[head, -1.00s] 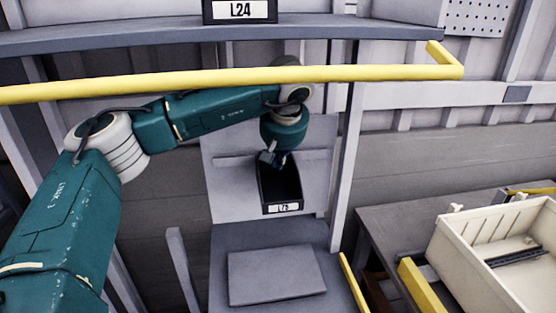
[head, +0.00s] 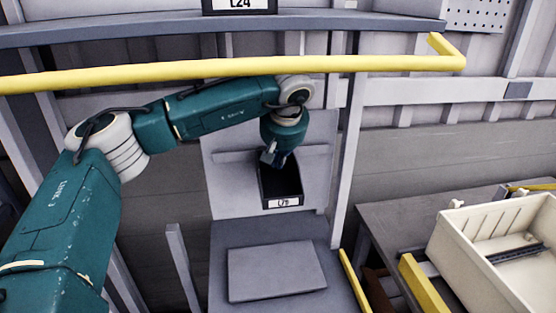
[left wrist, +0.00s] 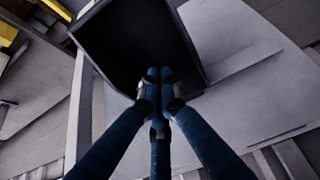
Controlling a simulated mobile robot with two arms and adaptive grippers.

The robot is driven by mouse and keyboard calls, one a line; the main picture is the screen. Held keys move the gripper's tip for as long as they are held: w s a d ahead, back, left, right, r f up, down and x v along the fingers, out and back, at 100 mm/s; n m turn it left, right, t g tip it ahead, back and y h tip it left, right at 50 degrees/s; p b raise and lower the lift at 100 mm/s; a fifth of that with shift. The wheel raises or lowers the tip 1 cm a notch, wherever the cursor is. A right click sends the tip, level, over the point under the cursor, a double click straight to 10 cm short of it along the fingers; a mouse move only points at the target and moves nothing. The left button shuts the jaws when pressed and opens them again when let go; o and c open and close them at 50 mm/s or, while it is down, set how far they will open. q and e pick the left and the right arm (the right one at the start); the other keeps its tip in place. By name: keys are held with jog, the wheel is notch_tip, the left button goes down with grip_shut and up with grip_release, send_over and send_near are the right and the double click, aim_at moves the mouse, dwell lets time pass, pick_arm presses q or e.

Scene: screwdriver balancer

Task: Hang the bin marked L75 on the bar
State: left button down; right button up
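The black bin (head: 281,187) has a white label that seems to read L75, though it is blurred. It is upright in front of a grey panel (head: 228,190) with a thin horizontal grey bar (head: 232,156). My left gripper (head: 275,157) is at the bin's back upper edge. In the left wrist view its fingers (left wrist: 160,85) are together at the rim of the dark open bin (left wrist: 120,45), apparently shut on it. Whether the bin touches the bar is hidden by the gripper. My right gripper is not in view.
A yellow rail (head: 380,64) crosses above my left forearm, below a shelf with a bin labelled L24 (head: 239,4). A grey block (head: 276,271) lies below the black bin. A cream tray (head: 470,235) stands on a bench at the right.

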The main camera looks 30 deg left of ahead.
pick_arm(q)
jog(key=shift+f+b, duration=0.7)
jog(key=shift+f, duration=0.55)
dwell(0.5)
jog(key=shift+r, duration=0.1)
dwell(0.5)
notch_tip(320, 180, up, 5)
jog(key=p, duration=0.4)
dwell(0.6)
